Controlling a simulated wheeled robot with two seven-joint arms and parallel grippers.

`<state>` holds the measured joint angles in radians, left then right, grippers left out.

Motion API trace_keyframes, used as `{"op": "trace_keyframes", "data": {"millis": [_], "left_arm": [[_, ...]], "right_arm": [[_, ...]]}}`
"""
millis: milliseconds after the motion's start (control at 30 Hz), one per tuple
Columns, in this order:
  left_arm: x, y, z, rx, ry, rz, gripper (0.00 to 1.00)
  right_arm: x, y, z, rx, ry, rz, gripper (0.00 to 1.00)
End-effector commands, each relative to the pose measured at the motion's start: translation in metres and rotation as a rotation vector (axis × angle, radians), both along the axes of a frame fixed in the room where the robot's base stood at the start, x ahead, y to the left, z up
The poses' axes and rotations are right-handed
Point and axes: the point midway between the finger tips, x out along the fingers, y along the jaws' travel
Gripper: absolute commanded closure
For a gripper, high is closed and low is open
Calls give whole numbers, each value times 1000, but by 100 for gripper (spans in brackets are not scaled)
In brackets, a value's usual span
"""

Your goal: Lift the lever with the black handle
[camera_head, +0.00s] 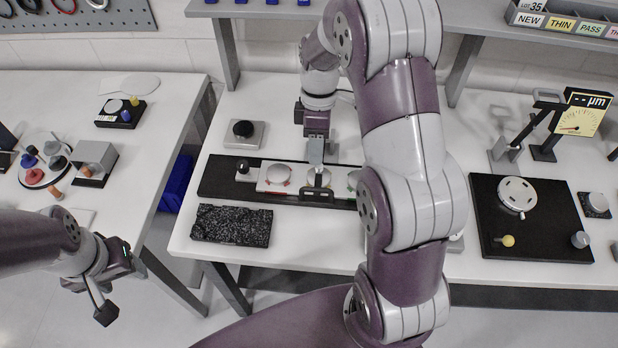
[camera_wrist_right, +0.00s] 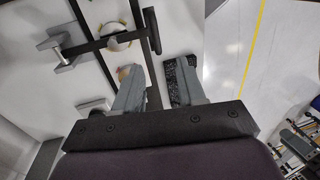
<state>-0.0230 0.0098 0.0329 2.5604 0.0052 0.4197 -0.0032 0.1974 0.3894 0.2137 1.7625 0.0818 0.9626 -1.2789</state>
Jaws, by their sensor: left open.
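The lever's black bar handle (camera_head: 317,195) lies low across the front of the dark fixture base (camera_head: 220,180) in the head view. In the right wrist view the handle (camera_wrist_right: 152,30) is a black crossbar on a dark arm, by a round disc and a grey clamp (camera_wrist_right: 60,48). My right gripper (camera_head: 318,163) points down over the fixture, just behind the handle in the head view. In the wrist view its two grey fingers (camera_wrist_right: 155,75) are apart and empty, and the handle is clear of their tips. My left gripper (camera_head: 98,287) is open and empty at lower left, away from the fixture.
A black speckled block (camera_head: 232,226) lies in front of the fixture. A small knobbed plate (camera_head: 244,134) stands behind it. A black plate with a white disc (camera_head: 560,232) and a dial gauge (camera_head: 580,118) are at right. My right arm hides the fixture's right end.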

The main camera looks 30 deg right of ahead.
Motion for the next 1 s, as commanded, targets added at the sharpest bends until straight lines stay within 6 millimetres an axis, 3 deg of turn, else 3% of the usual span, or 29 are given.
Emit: {"op": "trace_keyframes", "data": {"millis": [33,133,233,300,500,800,867,933,1000], "left_arm": [[0,0,-25,0,1,0,41],[0,0,-54,0,2,0,41],[0,0,-56,0,1,0,41],[0,0,-43,0,1,0,41],[0,0,-38,0,0,0,41],[0,0,-38,0,1,0,41],[0,0,-38,0,1,0,41],[0,0,-38,0,1,0,41],[0,0,-38,0,1,0,41]], "right_arm": [[-2,1,-25,1,1,0,60],[-6,4,-54,0,0,-1,60],[-11,7,-71,0,4,-1,60],[-14,8,-77,0,6,-1,60],[-18,11,-106,-1,4,-3,60],[-18,11,-112,-1,-1,-3,60],[-18,11,-112,-1,-1,-3,76],[-18,11,-112,-1,0,-4,99],[-18,11,-112,-1,0,-4,100]]}}
